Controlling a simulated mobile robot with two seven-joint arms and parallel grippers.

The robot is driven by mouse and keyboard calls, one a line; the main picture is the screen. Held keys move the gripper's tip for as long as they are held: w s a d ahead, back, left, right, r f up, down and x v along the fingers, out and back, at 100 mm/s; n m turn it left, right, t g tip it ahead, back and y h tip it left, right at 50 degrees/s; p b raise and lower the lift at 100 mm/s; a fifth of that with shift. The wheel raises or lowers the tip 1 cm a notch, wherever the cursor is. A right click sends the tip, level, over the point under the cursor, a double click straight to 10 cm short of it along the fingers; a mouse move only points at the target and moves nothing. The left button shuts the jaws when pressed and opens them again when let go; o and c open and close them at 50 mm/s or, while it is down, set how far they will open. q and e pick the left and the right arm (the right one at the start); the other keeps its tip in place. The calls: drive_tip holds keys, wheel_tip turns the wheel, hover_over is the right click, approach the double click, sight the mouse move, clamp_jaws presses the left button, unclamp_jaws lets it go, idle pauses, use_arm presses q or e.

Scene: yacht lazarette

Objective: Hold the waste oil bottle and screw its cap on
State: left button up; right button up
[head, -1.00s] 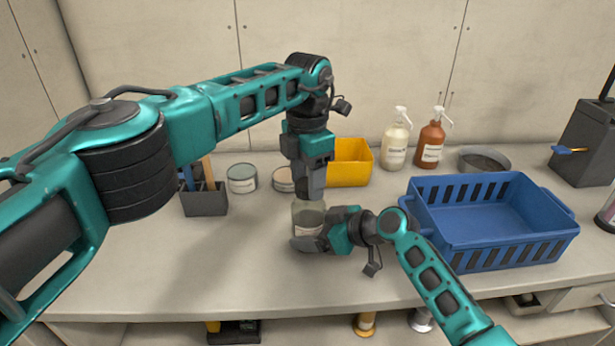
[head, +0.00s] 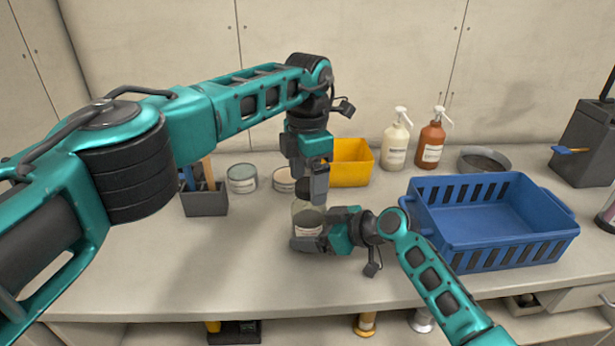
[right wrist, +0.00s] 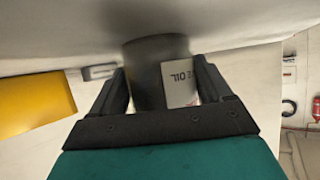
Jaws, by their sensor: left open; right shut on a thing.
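The waste oil bottle (head: 308,222) stands upright on the bench, clear above with dark contents and a white label. My right gripper (head: 308,241) is shut on its lower body from the right. In the right wrist view the bottle (right wrist: 147,75) is between both fingers, its label partly reading "OIL". My left gripper (head: 312,190) points down directly over the bottle's top, open. A dark cap (head: 303,188) shows beside its near finger, at the bottle's mouth. The fingers partly hide the cap and neck, so I cannot tell how far it is screwed on.
A blue crate (head: 490,228) stands to the right. A yellow bin (head: 352,165), low tins (head: 242,178) and a dark holder (head: 205,200) are behind and left. Two pump bottles (head: 396,145) stand by the wall. The bench front left is clear.

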use_arm(q)
wheel_tip(320, 180, up, 12)
idle(0.6)
use_arm(e)
drive_tip(key=o, duration=1.4)
